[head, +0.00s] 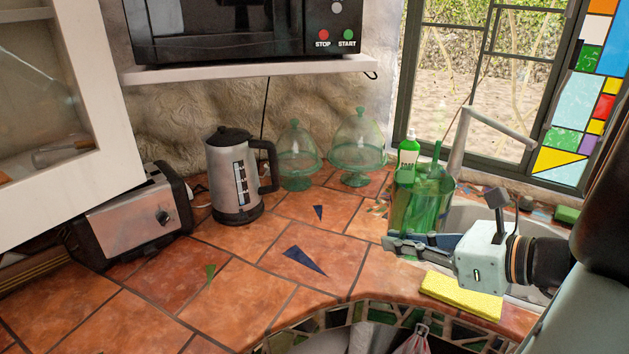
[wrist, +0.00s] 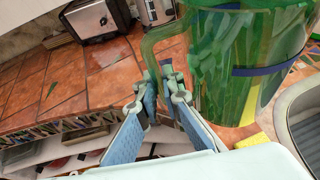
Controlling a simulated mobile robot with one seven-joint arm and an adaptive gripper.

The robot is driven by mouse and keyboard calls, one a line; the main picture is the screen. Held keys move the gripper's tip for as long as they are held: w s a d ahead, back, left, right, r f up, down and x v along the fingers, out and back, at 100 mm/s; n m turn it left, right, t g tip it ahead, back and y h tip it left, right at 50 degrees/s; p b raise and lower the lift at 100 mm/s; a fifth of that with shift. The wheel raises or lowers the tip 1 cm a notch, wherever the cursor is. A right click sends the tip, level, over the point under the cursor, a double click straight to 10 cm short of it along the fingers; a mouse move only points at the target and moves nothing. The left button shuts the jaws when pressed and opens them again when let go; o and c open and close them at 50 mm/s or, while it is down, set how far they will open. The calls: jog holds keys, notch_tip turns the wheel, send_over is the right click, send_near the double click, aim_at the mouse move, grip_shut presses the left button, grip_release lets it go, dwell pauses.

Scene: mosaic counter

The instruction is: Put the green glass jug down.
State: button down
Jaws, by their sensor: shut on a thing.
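The green glass jug (head: 428,203) is upright at the right of the tiled counter, by the sink. It also shows large in the wrist view (wrist: 245,75), with its curved handle toward the left. My gripper (head: 393,243) is low at the jug's front. In the wrist view the fingers (wrist: 163,85) are closed on the lower part of the handle. The jug's base is partly hidden by my gripper, and I cannot tell if it touches the counter.
A yellow sponge (head: 461,296) lies in front of the sink (head: 478,214). A green bottle (head: 408,157) and the tap (head: 459,140) are behind the jug. A kettle (head: 232,180), toaster (head: 135,220) and two glass domes (head: 298,160) stand left. The middle counter (head: 250,290) is clear.

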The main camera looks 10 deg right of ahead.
jog(key=w+f+b, duration=0.8)
jog(key=w+b, duration=0.1)
jog(key=w+d+f+b, duration=0.1)
jog(key=w+f+b, duration=0.3)
jog(key=f+b, duration=0.1)
jog(key=shift+w, duration=0.35)
jog(key=shift+r, duration=0.1)
jog(key=c, duration=2.5)
grip_release()
jog(key=shift+f, duration=0.2)
jog(key=shift+c, duration=0.2)
jog(key=o, duration=0.4)
jog(key=shift+o, duration=0.2)
